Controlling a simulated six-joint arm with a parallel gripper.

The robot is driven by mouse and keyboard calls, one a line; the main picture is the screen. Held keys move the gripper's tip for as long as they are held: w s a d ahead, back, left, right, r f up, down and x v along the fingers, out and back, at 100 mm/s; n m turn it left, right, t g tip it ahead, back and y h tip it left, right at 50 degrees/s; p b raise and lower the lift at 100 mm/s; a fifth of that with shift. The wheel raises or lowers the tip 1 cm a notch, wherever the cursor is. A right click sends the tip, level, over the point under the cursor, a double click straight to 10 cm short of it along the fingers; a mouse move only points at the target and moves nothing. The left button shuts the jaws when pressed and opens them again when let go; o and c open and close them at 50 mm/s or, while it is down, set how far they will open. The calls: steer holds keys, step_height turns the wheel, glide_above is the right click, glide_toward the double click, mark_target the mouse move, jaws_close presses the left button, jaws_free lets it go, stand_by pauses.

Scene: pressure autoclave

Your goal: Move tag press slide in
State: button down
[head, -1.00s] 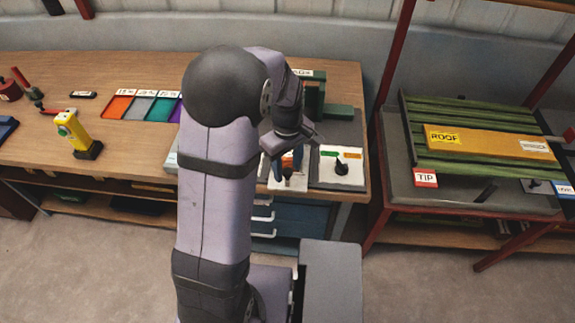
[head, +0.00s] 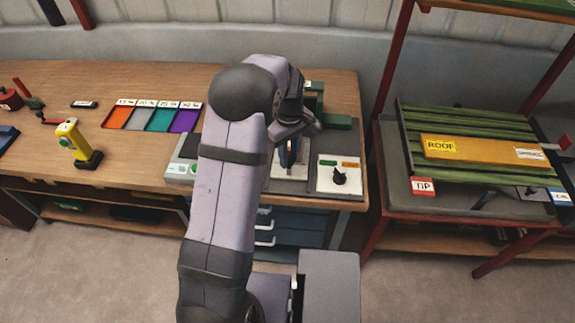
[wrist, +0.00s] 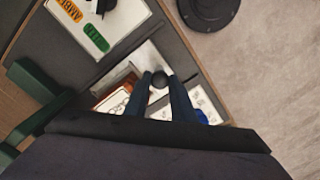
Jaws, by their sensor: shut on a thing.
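My gripper (wrist: 161,90) has its two blue fingers closed around a small dark round knob (wrist: 159,80) in the wrist view. The knob sits over a pale slide plate (wrist: 146,57), which also shows in the head view (head: 288,172) below my gripper (head: 288,152). The green press frame (head: 314,105) stands behind and to the right of the gripper. In the wrist view an orange-brown piece with a white marking (wrist: 114,100) lies beside the fingers. My arm and wrist hide much of the press and the inner end of the slide.
A white panel with green and orange labels and a black knob (head: 339,177) is close on the right. Coloured trays (head: 151,117) and a yellow device (head: 75,142) are farther left. A rack with green slats (head: 470,130) stands right.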

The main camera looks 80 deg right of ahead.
steer(key=shift+d+r+p, duration=0.15)
steer(key=shift+d+p, duration=0.25)
steer(key=shift+d, duration=2.05)
steer(key=c, duration=1.5)
jaws_free()
steer(key=shift+d, duration=0.1)
steer(key=shift+r+b, duration=1.3)
steer(key=shift+r, duration=2.3)
